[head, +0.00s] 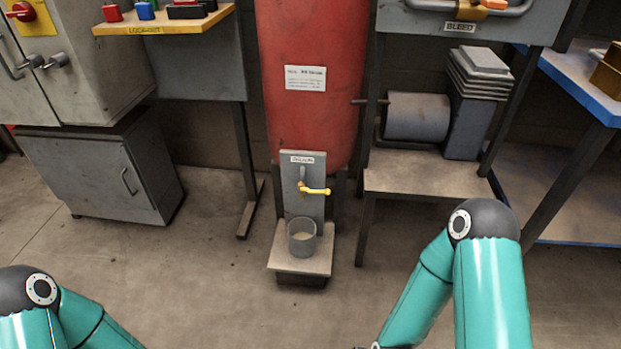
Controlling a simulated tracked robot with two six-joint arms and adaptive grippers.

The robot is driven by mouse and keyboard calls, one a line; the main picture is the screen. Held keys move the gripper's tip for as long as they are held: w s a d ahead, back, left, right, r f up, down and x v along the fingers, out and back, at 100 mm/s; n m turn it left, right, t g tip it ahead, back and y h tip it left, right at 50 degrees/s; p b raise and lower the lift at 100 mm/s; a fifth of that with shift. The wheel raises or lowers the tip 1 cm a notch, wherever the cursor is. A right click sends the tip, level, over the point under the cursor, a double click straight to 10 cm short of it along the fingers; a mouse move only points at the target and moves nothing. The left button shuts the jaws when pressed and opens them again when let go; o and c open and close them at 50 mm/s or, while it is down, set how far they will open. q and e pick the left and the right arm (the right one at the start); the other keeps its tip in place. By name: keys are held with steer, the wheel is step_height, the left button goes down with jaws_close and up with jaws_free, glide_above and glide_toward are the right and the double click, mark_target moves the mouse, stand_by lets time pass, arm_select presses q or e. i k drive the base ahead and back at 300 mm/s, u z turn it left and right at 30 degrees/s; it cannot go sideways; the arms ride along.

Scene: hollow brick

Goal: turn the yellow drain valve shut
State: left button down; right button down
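The yellow drain valve handle (314,190) is on a grey upright plate (290,185) with a small label, at the foot of a red tank (310,110). The handle points to the right, roughly horizontal. A grey cup (301,236) with pale contents stands below the valve on a small stand (285,262). My two teal arms come in at the bottom left and bottom right, well short of the valve. Neither gripper's fingers show clearly; only a small dark tip shows at the bottom edge by the right arm.
A metal shelf (425,183) with a grey motor-like cylinder (418,117) stands right of the tank. A grey cabinet (95,175) and a lockout shelf (165,27) are at left. A blue-edged bench (575,88) is at right. The floor before the valve is clear.

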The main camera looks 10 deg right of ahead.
mark_target(314, 192)
steer(key=i, duration=0.9)
steer(key=z, duration=0.05)
